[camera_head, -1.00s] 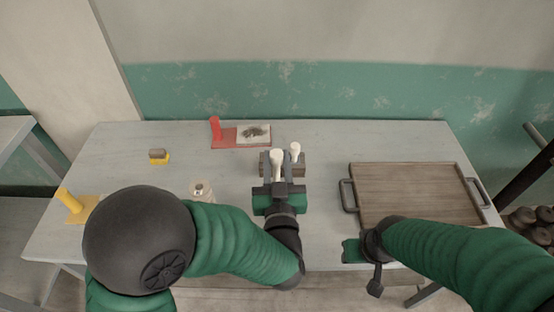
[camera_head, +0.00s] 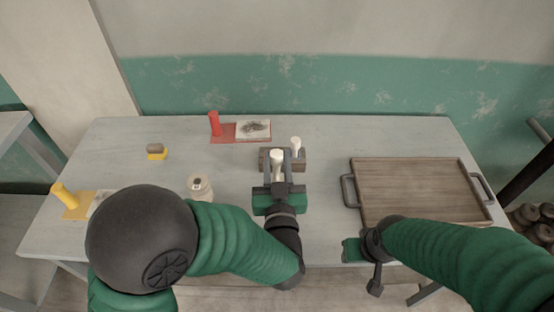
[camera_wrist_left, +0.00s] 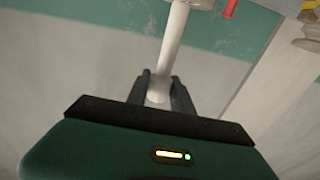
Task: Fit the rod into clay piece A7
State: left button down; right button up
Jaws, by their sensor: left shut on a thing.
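My left gripper (camera_head: 278,172) is shut on a white rod (camera_head: 277,158), whose rounded pale top shows between the fingers. In the left wrist view the rod (camera_wrist_left: 173,42) runs up from between the two dark fingertips (camera_wrist_left: 158,92). A brown block (camera_head: 299,165) stands just behind the gripper, with a second white rod (camera_head: 295,145) upright at it. I cannot tell from the head view whether the held rod touches the block. No A7 label is readable. My right gripper (camera_head: 352,250) is at the table's front edge, its fingers not clear.
A wooden tray (camera_head: 410,190) with dark handles lies at right. A red stand with a card (camera_head: 222,134) is at the back; a yellow stand (camera_head: 68,202) is at left. A small brown-and-yellow piece (camera_head: 156,152) and a pale jar (camera_head: 200,188) stand left of the gripper.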

aim_at(277, 173)
pick_arm(q)
jog(key=shift+f+b, duration=1.6)
jog(key=shift+f, duration=0.25)
jog(key=c, duration=1)
grip_release()
jog(key=shift+c, duration=0.2)
